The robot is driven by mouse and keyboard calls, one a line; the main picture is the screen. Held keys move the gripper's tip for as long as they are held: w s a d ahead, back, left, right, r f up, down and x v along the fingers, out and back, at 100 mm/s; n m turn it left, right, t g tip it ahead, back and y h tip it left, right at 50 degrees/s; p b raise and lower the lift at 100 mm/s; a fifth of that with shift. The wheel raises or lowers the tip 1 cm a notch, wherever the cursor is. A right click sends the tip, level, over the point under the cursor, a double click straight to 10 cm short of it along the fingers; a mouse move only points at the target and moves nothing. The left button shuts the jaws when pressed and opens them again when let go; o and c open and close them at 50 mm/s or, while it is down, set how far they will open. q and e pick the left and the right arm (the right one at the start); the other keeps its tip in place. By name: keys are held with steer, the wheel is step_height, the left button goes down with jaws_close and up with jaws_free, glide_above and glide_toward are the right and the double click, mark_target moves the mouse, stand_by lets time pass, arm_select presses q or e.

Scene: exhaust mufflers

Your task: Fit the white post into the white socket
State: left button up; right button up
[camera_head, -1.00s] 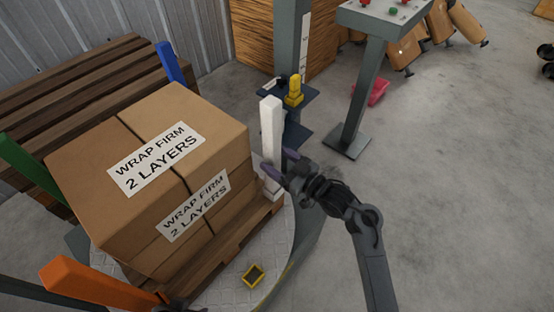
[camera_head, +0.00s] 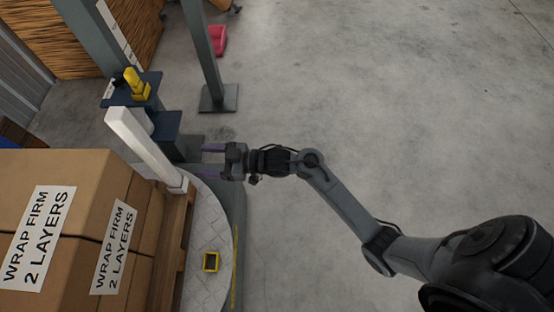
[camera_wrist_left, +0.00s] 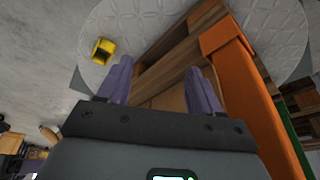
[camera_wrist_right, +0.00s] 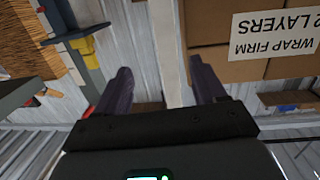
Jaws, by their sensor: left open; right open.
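The white post (camera_head: 140,142) stands at the corner of the pallet, close to the carton. Its foot is at a wider white block, the white socket (camera_head: 178,184); I cannot tell how deep it sits. My right gripper (camera_head: 206,159) is open and empty, to the right of the post and apart from it, fingers pointing at it. In the right wrist view the post (camera_wrist_right: 164,45) shows between the open fingers (camera_wrist_right: 157,85), beyond them. My left gripper (camera_wrist_left: 160,82) is open and empty in its wrist view, above the turntable beside an orange post (camera_wrist_left: 245,100).
Cartons (camera_head: 75,185) on a wooden pallet (camera_head: 171,250) fill the left. An empty yellow socket (camera_head: 211,262) sits on the round turntable (camera_head: 208,215). A dark mast with a yellow part (camera_head: 137,83) stands behind the white post. The floor at right is clear.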

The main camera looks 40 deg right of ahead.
steer(key=s+d+f+m+g+h, duration=0.2)
steer(key=s+d+f+m+h, duration=0.2)
steer(key=s+d+f+h, duration=0.4)
steer(key=s+d+m+g+h, duration=0.3)
steer(key=s+g, duration=0.3)
steer(key=s, duration=1.4)
steer(key=shift+d+f+h, duration=0.3)
steer(key=shift+d+h, duration=0.2)
steer(key=shift+w, duration=0.1)
step_height(320, 180, up, 54)
steer(key=p, duration=5.3)
steer(key=shift+f, duration=0.25)
steer(key=shift+f, duration=0.1)
